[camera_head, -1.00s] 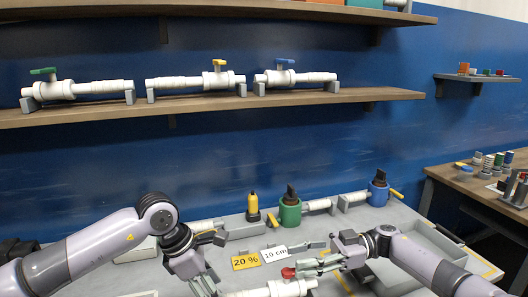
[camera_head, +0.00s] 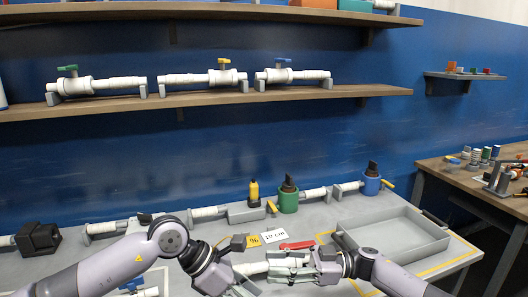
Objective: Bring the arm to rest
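My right gripper (camera_head: 292,267) is in front of the card signs, low over the grey worktop (camera_head: 330,215). Its fingers are apart, with nothing visible held between them. A white pipe (camera_head: 252,268) lies by its fingertips, and a red valve handle (camera_head: 297,245) shows just behind them. I cannot tell whether the fingers touch the pipe. My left gripper (camera_head: 240,265) is left of the right one, fingers spread, one near the yellow card and one low by the pipe. Its lower part is partly hidden.
A grey tray (camera_head: 345,240) stands on the right of the worktop. Green (camera_head: 289,201) and blue (camera_head: 371,185) valve bodies stand at the back. A yellow card (camera_head: 255,241) and a white card (camera_head: 273,237) are behind the grippers. A shelf (camera_head: 200,102) holds several valved pipes.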

